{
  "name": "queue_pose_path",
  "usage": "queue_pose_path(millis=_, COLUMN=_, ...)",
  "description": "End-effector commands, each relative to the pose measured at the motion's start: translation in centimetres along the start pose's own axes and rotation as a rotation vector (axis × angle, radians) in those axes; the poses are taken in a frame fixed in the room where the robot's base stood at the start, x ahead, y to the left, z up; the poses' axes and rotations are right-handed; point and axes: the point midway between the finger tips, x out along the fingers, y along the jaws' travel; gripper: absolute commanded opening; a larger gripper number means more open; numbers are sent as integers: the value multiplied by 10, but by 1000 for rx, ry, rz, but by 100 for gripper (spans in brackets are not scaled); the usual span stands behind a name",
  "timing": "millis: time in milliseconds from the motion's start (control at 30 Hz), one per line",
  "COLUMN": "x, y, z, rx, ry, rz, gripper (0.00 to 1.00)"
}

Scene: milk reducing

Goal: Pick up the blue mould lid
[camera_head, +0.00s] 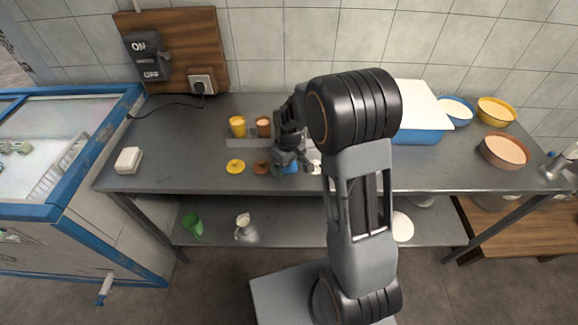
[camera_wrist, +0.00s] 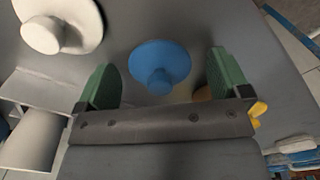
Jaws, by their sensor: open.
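The blue mould lid (camera_wrist: 161,62) is a round disc with a knob on top. It lies on the grey table (camera_head: 440,178). In the wrist view it sits between the two green fingertips of my gripper (camera_wrist: 163,80), a little beyond them, with a gap on each side. In the head view a small part of the blue lid (camera_head: 291,169) shows beneath my gripper (camera_head: 287,161), and my arm hides the rest. My gripper is open and holds nothing.
A yellow lid (camera_head: 235,167) and a brown lid (camera_head: 261,167) lie left of the blue one; a white lid (camera_wrist: 62,24) lies on its other side. Yellow (camera_head: 237,127) and brown (camera_head: 263,127) moulds stand behind. A blue container (camera_head: 418,134) and several bowls stand at right.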

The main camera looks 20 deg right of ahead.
Motion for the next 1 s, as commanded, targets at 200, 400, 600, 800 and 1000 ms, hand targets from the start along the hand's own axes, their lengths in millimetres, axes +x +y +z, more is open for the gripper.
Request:
queue_pose_path(millis=200, x=0, y=0, z=0, rx=0, ry=0, rz=0, gripper=89)
queue_pose_path(millis=400, x=0, y=0, z=0, rx=0, ry=0, rz=0, gripper=70)
queue_pose_path(millis=600, x=0, y=0, z=0, rx=0, ry=0, rz=0, gripper=51)
queue_pose_path(millis=800, x=0, y=0, z=0, rx=0, ry=0, rz=0, gripper=41)
queue_pose_path(millis=1000, x=-3, y=0, z=0, rx=0, ry=1, rz=0, gripper=41)
